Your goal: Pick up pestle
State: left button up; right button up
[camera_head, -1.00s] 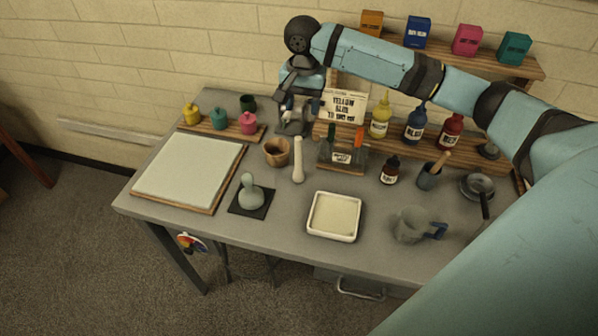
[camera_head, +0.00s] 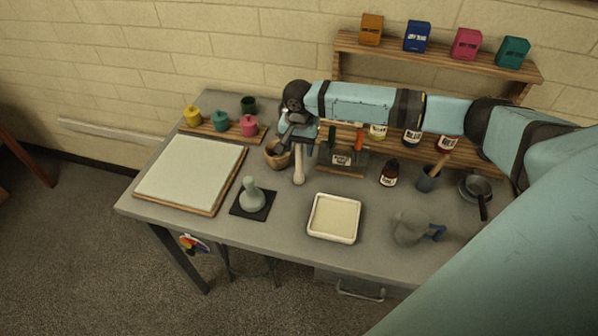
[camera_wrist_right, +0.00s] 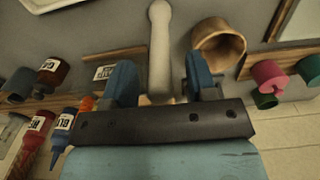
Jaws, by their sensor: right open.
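The pestle (camera_head: 299,169) is a cream rod with a rounded end, lying on the grey table just right of the wooden mortar (camera_head: 276,158). In the right wrist view the pestle (camera_wrist_right: 160,45) runs between the two blue fingers, its far end sticking out past them. My right gripper (camera_wrist_right: 160,82) is open, with a finger on each side of the pestle and a gap to each. In the head view the right gripper (camera_head: 299,141) is over the pestle's back end and hides it. The mortar (camera_wrist_right: 219,45) is close beside one finger. My left gripper is out of view.
A wooden rack with a labelled box (camera_head: 342,159) and bottles stands behind and right of the pestle. A grey-green muller (camera_head: 252,196) sits on a black mat in front left. A white tray (camera_head: 333,237) is in front right. The table in front of the pestle is clear.

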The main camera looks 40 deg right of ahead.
grip_shut()
dwell(0.4)
